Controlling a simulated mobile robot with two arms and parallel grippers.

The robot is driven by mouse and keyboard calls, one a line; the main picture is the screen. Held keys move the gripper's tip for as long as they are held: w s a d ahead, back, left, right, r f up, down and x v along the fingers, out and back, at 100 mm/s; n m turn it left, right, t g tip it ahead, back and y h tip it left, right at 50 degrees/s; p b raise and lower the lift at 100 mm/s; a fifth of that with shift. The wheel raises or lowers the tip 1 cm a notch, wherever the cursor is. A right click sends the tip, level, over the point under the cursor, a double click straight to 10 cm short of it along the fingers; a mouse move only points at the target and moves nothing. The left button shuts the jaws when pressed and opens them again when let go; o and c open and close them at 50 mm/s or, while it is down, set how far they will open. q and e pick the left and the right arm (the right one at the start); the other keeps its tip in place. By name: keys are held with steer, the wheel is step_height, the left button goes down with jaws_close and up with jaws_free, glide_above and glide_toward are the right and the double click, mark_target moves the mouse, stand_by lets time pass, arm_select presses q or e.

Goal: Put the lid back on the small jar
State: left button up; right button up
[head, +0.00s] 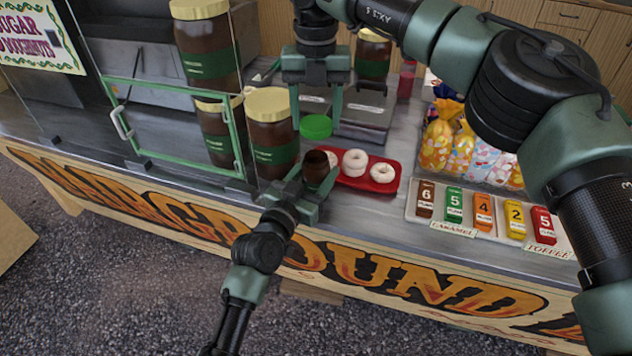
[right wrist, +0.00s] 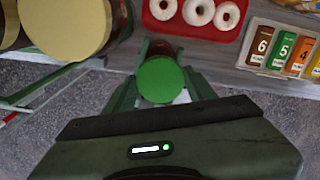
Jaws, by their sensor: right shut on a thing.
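The small jar (head: 315,167) is brown, upright and open at the top, at the counter's front edge. My left gripper (head: 309,186) has its fingers on either side of it, shut on it. The green round lid (head: 316,126) is between the fingertips of my right gripper (head: 315,118), which points down and is shut on it. In the head view the lid appears above the jar's mouth, apart from it. In the right wrist view the lid (right wrist: 161,80) covers much of the jar, and only a brown part shows beyond it.
Right of the small jar is a red tray (head: 393,180) with white doughnuts. To the left stand large brown jars (head: 273,145) with cream lids and a green-framed glass case (head: 178,165). Further right are a price-tag rack (head: 412,207) and bagged sweets (head: 437,145).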

arm_select(q)
jaws_close()
arm_select(e)
glide_above(316, 156)
steer(key=shift+f, duration=2.5)
steer(key=shift+f, duration=0.85)
steer(key=shift+f, duration=0.6)
